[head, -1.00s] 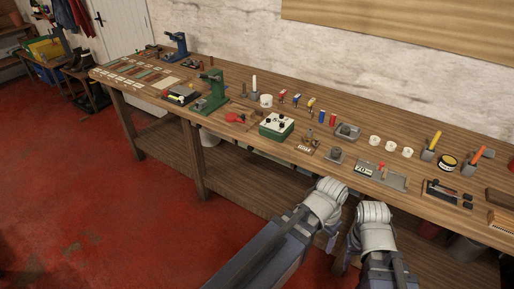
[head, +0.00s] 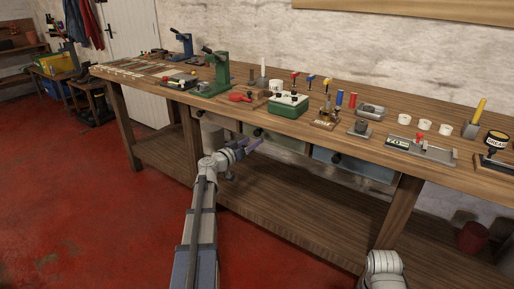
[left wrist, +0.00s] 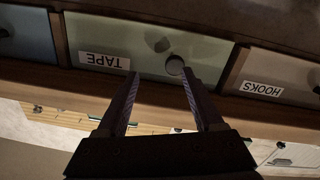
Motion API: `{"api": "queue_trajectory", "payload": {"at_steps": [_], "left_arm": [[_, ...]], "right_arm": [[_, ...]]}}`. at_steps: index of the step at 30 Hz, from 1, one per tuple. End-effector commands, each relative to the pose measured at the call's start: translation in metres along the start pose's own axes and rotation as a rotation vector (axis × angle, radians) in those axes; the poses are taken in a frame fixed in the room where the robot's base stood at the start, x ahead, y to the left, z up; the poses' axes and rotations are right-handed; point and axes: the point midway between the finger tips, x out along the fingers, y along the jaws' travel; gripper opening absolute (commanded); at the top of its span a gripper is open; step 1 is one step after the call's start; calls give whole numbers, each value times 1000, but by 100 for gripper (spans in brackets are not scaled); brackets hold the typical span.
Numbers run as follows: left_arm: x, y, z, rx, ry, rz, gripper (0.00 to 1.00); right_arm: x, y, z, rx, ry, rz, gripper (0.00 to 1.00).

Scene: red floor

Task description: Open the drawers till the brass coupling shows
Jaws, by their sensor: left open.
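Three drawers sit under the bench top, and all look shut. The middle one is the pale green TAPE drawer (head: 283,143), also in the left wrist view (left wrist: 105,37), with a dark round knob (left wrist: 175,65). The HOOKS drawer (left wrist: 275,66) is beside it, at the left in the head view (head: 222,121). A blue-grey drawer (head: 352,168) is on the other side. My left gripper (head: 254,145) is open in front of the TAPE drawer, its fingertips (left wrist: 160,74) close to the knob, nothing between them. My right gripper is out of view. I see no brass coupling in a drawer.
The bench top (head: 400,112) overhangs the drawers. It carries a green press (head: 213,75), a green box (head: 288,104) and small parts. A lower shelf (head: 275,195) and a wooden leg (head: 398,212) stand below. Red floor (head: 95,220) is open at left.

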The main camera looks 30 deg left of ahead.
Motion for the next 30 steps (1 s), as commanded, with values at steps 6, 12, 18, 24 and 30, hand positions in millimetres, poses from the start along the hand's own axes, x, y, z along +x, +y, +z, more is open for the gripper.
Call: {"api": "queue_trajectory", "payload": {"at_steps": [6, 12, 18, 24, 30], "left_arm": [[-6, -23, -5, 1, 40, -37, 69], [0, -22, -5, 1, 39, -35, 69], [24, -23, -6, 1, 37, -32, 69], [56, -24, -7, 1, 37, -32, 69], [72, -24, -8, 1, 37, -34, 69]], "right_arm": [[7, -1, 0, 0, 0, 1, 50], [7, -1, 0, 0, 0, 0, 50], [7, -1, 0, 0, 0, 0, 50], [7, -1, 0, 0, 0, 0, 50], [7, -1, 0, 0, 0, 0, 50]]}}
